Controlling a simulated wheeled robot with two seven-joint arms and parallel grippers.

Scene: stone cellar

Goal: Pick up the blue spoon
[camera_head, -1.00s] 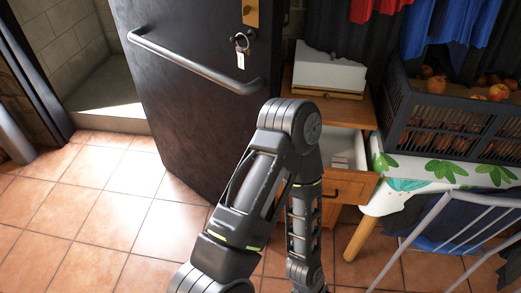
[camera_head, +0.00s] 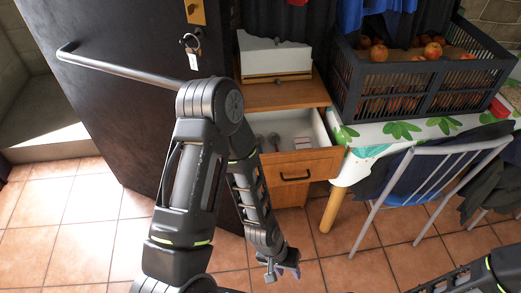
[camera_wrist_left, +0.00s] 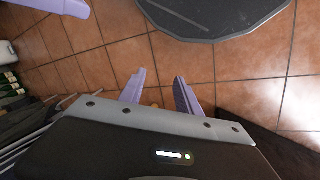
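I cannot make out a blue spoon for certain. The open drawer (camera_head: 327,132) of the wooden cabinet holds small spoon-like items (camera_head: 275,139) with dark rounded ends; their colour is unclear. My left gripper (camera_head: 283,268) hangs low over the floor, in front of and below the drawer. My right forearm (camera_head: 470,279) enters at the lower right in the head view. A purple piece (camera_wrist_left: 50,5) at the wrist view's top left looks like a right gripper finger.
A dark door (camera_head: 110,110) with a long bar handle (camera_head: 120,68) and hanging keys stands open at left. A white box (camera_head: 274,56) sits on the cabinet. Right of it, a table (camera_head: 350,174) bears a black crate (camera_head: 400,88) of apples. A metal-framed chair (camera_head: 432,178) stands in front.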

